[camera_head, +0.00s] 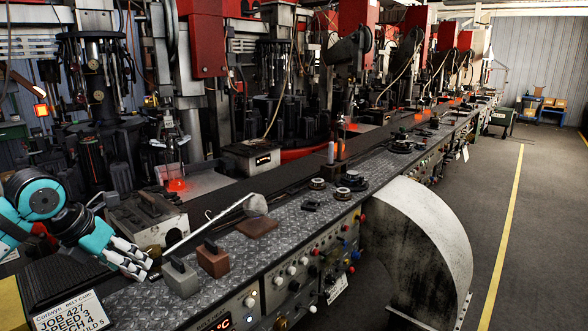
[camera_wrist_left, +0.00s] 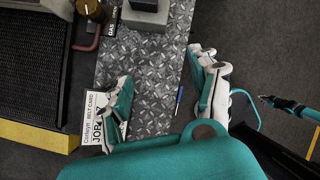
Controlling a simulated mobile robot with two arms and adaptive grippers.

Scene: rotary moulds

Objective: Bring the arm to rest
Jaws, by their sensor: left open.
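My left gripper (camera_head: 137,262) comes in from the left over the near end of the metal counter, close to the belt card. In the left wrist view its two white-and-teal fingers stand wide apart, with nothing between them (camera_wrist_left: 165,88). Patterned counter plate (camera_wrist_left: 150,75) and a blue pen (camera_wrist_left: 178,101) show below the gap. The gripper is open and empty. A small teal-and-dark part (camera_wrist_left: 288,104) at the right edge of the left wrist view may be my right gripper; its jaws cannot be made out.
The belt card (camera_head: 72,314) stands at the counter's near left corner. A grey block (camera_head: 181,279), a brown block (camera_head: 213,260) and a ladle (camera_head: 256,205) with a long handle lie on the counter. Moulding machines line the back. The floor (camera_head: 500,200) at right is clear.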

